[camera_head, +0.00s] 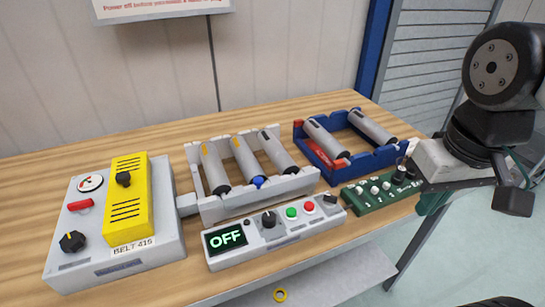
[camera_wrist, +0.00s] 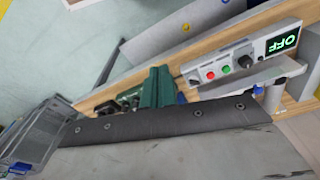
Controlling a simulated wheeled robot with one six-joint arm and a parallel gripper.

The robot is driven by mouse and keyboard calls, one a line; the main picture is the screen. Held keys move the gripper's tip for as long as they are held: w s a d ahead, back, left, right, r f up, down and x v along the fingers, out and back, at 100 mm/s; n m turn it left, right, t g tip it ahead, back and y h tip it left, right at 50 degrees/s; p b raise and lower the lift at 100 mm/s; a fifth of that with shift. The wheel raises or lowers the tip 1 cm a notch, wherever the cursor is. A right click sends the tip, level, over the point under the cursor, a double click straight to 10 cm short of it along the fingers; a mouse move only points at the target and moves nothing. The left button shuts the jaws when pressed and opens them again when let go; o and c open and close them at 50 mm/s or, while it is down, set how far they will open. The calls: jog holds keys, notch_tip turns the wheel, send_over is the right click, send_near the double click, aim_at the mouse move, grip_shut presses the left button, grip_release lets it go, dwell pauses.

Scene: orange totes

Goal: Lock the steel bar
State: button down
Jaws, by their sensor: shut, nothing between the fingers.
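Grey metal rollers lie in two racks in the head view; I cannot tell which part is the steel bar. The white rack (camera_head: 212,208) holds three rollers, the middle one (camera_head: 247,160) with a blue end. The blue rack (camera_head: 384,157) holds two, the nearer one (camera_head: 325,138) above a red piece (camera_head: 324,160).
A control panel (camera_head: 236,258) reads OFF and has a knob, green and red buttons. A yellow ring (camera_head: 280,295) lies low. The wooden table (camera_head: 35,190) is clear at far left.

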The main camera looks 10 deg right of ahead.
jog(key=w+a+g+y, duration=0.1)
jog(key=w+a+y, duration=0.3)
jog(key=w, duration=0.7)
jog(key=w+a+f+n+g+y, duration=0.1)
jog(key=w+a+y, duration=0.3)
jog(key=w, duration=0.6)
jog(key=shift+w+a, duration=0.35)
jog(key=shift+a, duration=0.6)
jog(key=shift+f, duration=0.2)
send_near(261, 184)
notch_tip(261, 184, down, 5)
jog(key=w, duration=0.1)
jog(key=shift+s+a, duration=0.1)
jog(key=shift+a, duration=1.5)
